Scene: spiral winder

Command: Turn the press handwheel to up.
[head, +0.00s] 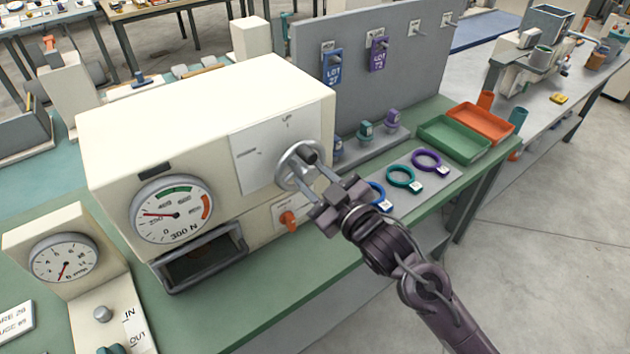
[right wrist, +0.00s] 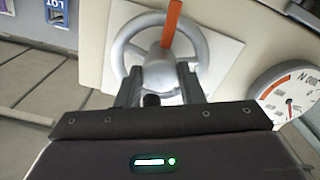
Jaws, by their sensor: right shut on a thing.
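The press is a large cream box with a grey handwheel (head: 291,163) on its right-hand face, in front of a white plate (head: 252,165) marked UP above the wheel. My right gripper (head: 318,188) reaches in from the lower right and is shut on the handwheel. In the right wrist view the wheel (right wrist: 205,48) lies ahead, with its hub between my fingers (right wrist: 160,85). An orange pointer (right wrist: 172,22) runs from the hub across the rim there. Where the pointer aims against the plate's marks is hard to tell. My left gripper is out of view.
A force gauge (head: 172,210) and a dark drawer opening (head: 200,258) are on the press front. An orange knob (head: 288,219) sits below the wheel. Coloured rings (head: 402,177), a green tray (head: 452,138) and an orange tray (head: 480,122) lie to the right.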

